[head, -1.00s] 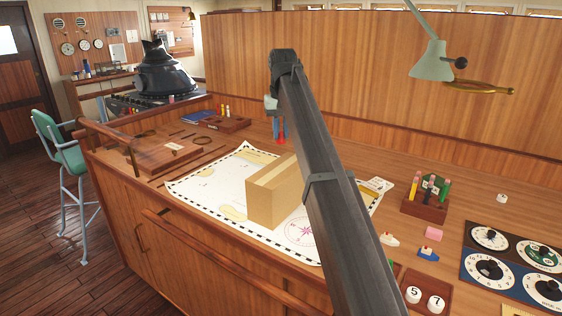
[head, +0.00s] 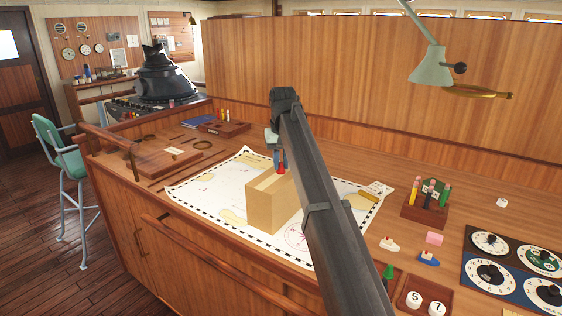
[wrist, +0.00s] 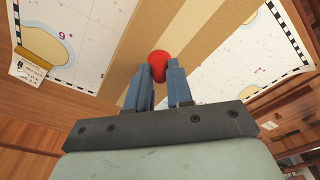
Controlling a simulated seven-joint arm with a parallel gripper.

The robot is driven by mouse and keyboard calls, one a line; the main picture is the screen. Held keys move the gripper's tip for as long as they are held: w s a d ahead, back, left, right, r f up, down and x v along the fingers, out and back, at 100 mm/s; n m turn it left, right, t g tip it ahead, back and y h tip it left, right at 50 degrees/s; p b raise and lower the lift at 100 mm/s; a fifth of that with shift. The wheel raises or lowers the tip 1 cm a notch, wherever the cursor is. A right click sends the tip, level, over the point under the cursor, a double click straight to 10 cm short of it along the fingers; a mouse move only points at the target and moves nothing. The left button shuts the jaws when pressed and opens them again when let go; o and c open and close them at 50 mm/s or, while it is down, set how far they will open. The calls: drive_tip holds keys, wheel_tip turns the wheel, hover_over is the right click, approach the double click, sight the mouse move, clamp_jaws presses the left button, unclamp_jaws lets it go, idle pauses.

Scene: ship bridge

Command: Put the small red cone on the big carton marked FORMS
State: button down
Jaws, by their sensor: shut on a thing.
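The small red cone (head: 282,169) is held in my gripper (head: 279,161), whose blue fingers are shut on it. The cone appears upright, at the top face of the big tan carton (head: 266,205) in the head view. In the wrist view the red cone (wrist: 158,64) sits between the fingertips of my gripper (wrist: 159,76), with the carton's top (wrist: 190,30) beneath it. I cannot tell whether the cone touches the carton. No FORMS marking shows on the visible faces. My arm hides part of the carton's right side.
The carton stands on a white chart (head: 205,190) on the wooden desk. A green lamp (head: 432,65) hangs above.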

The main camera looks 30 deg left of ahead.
drive_tip(key=shift+f, duration=0.1)
drive_tip(key=c, duration=1)
unclamp_jaws()
wheel_tip(320, 180, up, 12)
drive_tip(key=s+d, duration=0.1)
